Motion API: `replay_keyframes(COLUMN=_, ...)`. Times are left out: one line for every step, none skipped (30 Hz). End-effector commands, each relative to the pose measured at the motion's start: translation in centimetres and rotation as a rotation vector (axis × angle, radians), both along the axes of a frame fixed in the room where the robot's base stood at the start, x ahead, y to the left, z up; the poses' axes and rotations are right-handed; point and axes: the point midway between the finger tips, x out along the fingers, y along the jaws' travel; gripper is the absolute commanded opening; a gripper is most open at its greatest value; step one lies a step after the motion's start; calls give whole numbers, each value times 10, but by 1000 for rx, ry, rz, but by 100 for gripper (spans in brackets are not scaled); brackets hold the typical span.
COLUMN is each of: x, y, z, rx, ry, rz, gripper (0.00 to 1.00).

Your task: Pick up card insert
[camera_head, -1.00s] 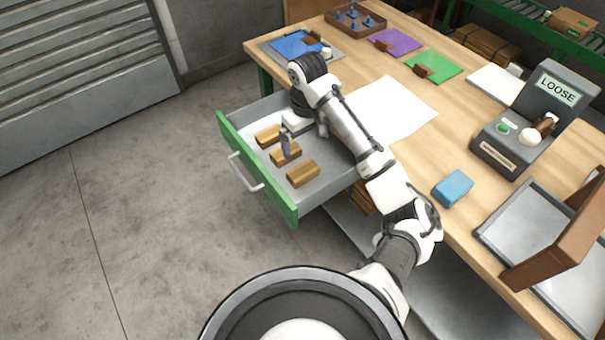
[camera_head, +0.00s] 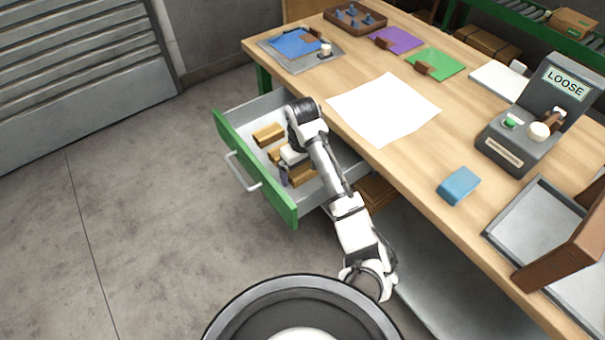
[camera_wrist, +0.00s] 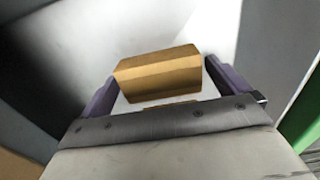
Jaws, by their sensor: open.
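Several tan-brown blocks lie in the open drawer (camera_head: 222,122): one at the far end (camera_head: 268,133), one in the middle (camera_head: 275,155) partly hidden by my arm, and one nearer (camera_head: 303,176), also partly covered. Nothing is plainly marked as a card insert; these blocks may be inserts. My gripper (camera_head: 284,179) is low in the drawer beside the nearer block. In the wrist view, its purple fingers stand open and apart, with one tan block (camera_wrist: 158,72) ahead between them. I cannot tell whether the fingers touch it.
The drawer's green front (camera_head: 255,170) and its walls surround my gripper. The wooden table above holds white paper (camera_head: 385,108), a blue block (camera_head: 459,186), a grey device with a LOOSE sign (camera_head: 565,84), and a grey tray (camera_head: 535,222). The floor at left is clear.

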Motion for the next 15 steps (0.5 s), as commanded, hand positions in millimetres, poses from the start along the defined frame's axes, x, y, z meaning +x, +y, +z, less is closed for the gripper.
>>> replay_keyframes(x=0, y=0, z=-3, rx=0, ry=0, rz=-1, gripper=100)
replay_keyframes(x=0, y=0, z=-3, rx=0, ry=0, rz=-1, gripper=100)
replay_keyframes(x=0, y=0, z=-3, rx=-1, ry=-1, rz=0, gripper=100)
replay_keyframes(x=0, y=0, z=-3, rx=-1, ry=-1, rz=0, gripper=100)
replay_keyframes(x=0, y=0, z=-3, rx=-1, ry=-1, rz=0, gripper=100)
replay_keyframes(x=0, y=0, z=-3, rx=-1, ry=-1, rz=0, gripper=100)
replay_keyframes(x=0, y=0, z=-3, rx=-1, ry=-1, rz=0, gripper=100)
replay_keyframes(x=0, y=0, z=-3, rx=-1, ry=-1, rz=0, gripper=99)
replay_keyframes(x=0, y=0, z=-3, rx=-1, ry=-1, rz=0, gripper=93)
replay_keyframes(x=0, y=0, z=-3, rx=-1, ry=-1, rz=0, gripper=90)
replay_keyframes(x=0, y=0, z=-3, rx=0, ry=-1, rz=0, gripper=86)
replay_keyframes(x=0, y=0, z=-3, rx=0, ry=-1, rz=0, gripper=80)
replay_keyframes(x=0, y=0, z=-3, rx=0, ry=-1, rz=0, gripper=76)
replay_keyframes(x=0, y=0, z=-3, rx=0, ry=-1, rz=0, gripper=72)
replay_keyframes(x=0, y=0, z=-3, rx=0, ry=-1, rz=0, gripper=67)
